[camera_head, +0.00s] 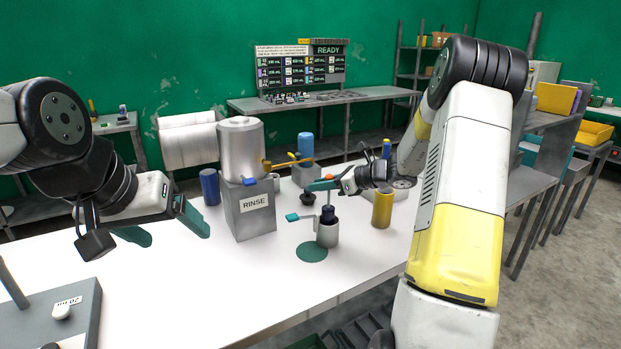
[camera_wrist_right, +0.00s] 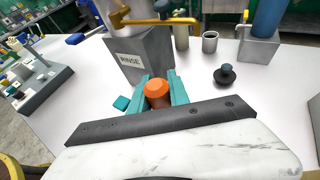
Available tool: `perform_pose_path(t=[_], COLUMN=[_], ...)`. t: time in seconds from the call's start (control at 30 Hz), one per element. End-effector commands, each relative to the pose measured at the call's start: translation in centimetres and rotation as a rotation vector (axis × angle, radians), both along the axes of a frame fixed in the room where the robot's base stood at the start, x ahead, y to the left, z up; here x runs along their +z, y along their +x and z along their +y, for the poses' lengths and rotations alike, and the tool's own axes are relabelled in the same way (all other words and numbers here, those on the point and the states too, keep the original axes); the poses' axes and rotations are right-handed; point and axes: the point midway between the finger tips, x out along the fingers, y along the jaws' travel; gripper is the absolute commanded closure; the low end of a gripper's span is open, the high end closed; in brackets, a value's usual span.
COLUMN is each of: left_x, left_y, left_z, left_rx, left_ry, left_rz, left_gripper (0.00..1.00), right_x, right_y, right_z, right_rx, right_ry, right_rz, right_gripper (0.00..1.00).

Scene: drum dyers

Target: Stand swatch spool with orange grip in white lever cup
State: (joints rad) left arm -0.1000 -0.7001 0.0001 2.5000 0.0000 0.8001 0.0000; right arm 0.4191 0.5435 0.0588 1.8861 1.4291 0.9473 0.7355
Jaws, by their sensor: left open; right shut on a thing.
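The swatch spool shows its orange grip (camera_head: 329,177) between the teal fingers of my right gripper (camera_head: 322,184), which is shut on it. The grip also shows in the right wrist view (camera_wrist_right: 157,92). Below it, the spool's dark blue body (camera_head: 328,214) is at the mouth of the pale lever cup (camera_head: 327,236); I cannot tell how deep it sits. The spool looks about upright. The cup's teal lever (camera_head: 293,217) points left, and it shows in the wrist view too (camera_wrist_right: 122,103). My left gripper (camera_head: 178,236) is open and empty over the table's left part.
A grey RINSE block (camera_head: 252,218) with a steel tank (camera_head: 240,145) stands behind left of the cup. A green disc (camera_head: 312,251) lies in front. A yellow cylinder (camera_head: 382,208) stands right, a blue cylinder (camera_head: 209,186) left. The front left table is clear beyond a grey panel (camera_head: 55,318).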

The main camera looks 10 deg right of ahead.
Motion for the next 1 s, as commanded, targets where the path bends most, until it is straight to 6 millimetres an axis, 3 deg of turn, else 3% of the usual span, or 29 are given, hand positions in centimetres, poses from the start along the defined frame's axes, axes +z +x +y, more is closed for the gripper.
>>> perform_pose_path(t=[0.43, 1.0], left_x=[0.0, 0.0], left_y=[0.0, 0.0], left_z=[0.0, 0.0], left_rx=[0.000, 0.000], left_ry=[0.000, 0.000], left_rz=[0.000, 0.000], left_gripper=[0.19, 0.19], right_x=[-3.1, -3.5], right_y=[0.0, 0.0], right_z=[0.0, 0.0], right_rx=[-0.001, 0.000], right_ry=[0.001, 0.000], right_rz=[0.001, 0.000], right_gripper=[1.00, 1.00])
